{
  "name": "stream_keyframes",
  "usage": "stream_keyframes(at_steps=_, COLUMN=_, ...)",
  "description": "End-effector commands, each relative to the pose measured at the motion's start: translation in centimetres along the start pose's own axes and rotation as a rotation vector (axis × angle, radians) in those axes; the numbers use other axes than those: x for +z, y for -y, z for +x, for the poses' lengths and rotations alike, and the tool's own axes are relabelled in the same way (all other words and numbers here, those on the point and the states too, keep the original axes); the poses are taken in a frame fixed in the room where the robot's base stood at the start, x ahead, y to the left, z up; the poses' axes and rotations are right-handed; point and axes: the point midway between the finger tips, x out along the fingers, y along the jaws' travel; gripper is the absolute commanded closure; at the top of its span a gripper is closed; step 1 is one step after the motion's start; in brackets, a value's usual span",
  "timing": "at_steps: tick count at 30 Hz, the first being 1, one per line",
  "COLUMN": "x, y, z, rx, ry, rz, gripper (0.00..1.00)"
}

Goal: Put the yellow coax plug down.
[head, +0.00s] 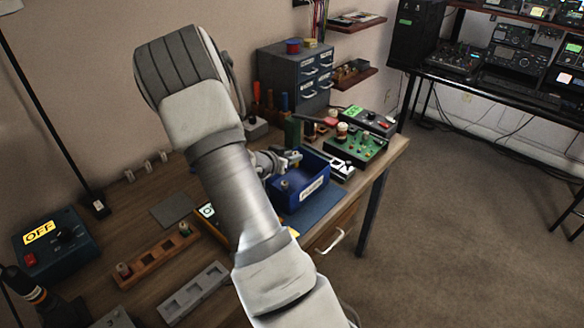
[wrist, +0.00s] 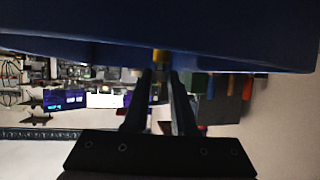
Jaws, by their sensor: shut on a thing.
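The yellow coax plug (wrist: 160,57) shows in the wrist view as a small yellow piece at the tips of my fingers. My gripper (wrist: 160,78) is shut on it. In the head view my gripper (head: 291,157) is at the far left part of the blue bin (head: 300,205), and I cannot make out the plug there. The blue bin (wrist: 250,58) also fills the top of the wrist view, close to the fingertips. How far the plug is from the bin's floor or wall cannot be told.
The labelled blue bin stands on a blue mat (head: 322,203) near the table's right edge. A green board with knobs (head: 358,148) and a grey drawer cabinet (head: 290,72) stand behind it. A wooden rack (head: 155,257) and a grey tray (head: 193,292) lie front left.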

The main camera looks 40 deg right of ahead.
Motion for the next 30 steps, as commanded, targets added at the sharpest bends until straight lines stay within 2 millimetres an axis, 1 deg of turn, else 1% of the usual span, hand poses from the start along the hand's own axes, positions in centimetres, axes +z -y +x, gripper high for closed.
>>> stream_keyframes(at_steps=7, x=3.0, y=-0.1, z=1.5, rx=0.003, ry=0.001, rz=-0.002, gripper=1.00)
stream_keyframes(at_steps=9, x=3.6, y=-0.1, z=1.7, rx=0.001, ry=0.001, rz=-0.001, gripper=1.00)
stream_keyframes(at_steps=16, x=3.5, y=-0.1, z=1.7, rx=0.001, ry=0.000, rz=0.001, gripper=1.00)
stream_keyframes(at_steps=20, x=3.9, y=-0.1, z=1.9, rx=0.001, ry=0.000, rz=0.001, gripper=1.00)
stream_keyframes(at_steps=21, x=3.9, y=-0.1, z=1.9, rx=0.001, ry=0.000, rz=0.001, gripper=0.74)
stream_keyframes(at_steps=23, x=3.8, y=-0.1, z=1.9, rx=0.001, ry=0.000, rz=0.001, gripper=0.63)
stream_keyframes(at_steps=30, x=3.8, y=-0.1, z=1.9, rx=0.001, ry=0.000, rz=0.001, gripper=0.63)
